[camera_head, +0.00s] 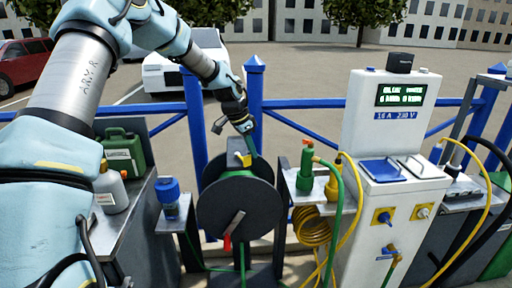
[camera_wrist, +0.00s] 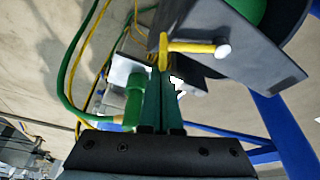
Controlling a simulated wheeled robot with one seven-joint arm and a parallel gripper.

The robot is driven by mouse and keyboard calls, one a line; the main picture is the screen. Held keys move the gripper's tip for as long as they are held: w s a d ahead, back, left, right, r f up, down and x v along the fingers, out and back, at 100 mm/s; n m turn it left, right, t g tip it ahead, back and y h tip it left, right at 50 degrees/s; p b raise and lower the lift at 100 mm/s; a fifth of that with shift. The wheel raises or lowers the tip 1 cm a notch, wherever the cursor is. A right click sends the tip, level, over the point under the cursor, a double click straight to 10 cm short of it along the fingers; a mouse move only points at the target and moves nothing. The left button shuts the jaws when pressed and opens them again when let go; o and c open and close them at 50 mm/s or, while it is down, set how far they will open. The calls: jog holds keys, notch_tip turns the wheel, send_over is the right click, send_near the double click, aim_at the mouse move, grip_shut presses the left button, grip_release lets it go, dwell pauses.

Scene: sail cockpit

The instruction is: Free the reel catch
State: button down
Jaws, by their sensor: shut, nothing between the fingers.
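The hose reel (camera_head: 237,207) has dark round discs and stands in the middle of the head view. A small yellow lever (camera_head: 240,160) sits at its top and looks like the catch. In the wrist view the yellow lever (camera_wrist: 190,47) points right and ends in a white knob (camera_wrist: 223,50). My gripper (camera_head: 253,151) reaches down to the top of the reel beside the lever. Its green fingers (camera_wrist: 162,72) are shut and empty, with their tips close to the lever's left end. I cannot tell whether they touch it. Green hose inside the reel is mostly hidden.
A grey crank with a red grip (camera_head: 227,242) is on the reel's front. A blue-capped item (camera_head: 168,190) stands left on a shelf. A green nozzle (camera_head: 306,168) with hoses and a white power pedestal (camera_head: 390,130) stand right. Blue railing (camera_head: 256,95) runs behind.

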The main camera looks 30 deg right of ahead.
jog(key=shift+s+a+m+g, duration=0.15)
jog(key=shift+a+m+g, duration=0.15)
jog(key=shift+a+m, duration=0.65)
jog(key=shift+a, duration=0.8)
notch_tip(320, 180, up, 10)
jog(key=f+b, duration=0.1)
jog(key=b, duration=0.2)
send_over(245, 157)
jog(key=shift+r, duration=0.25)
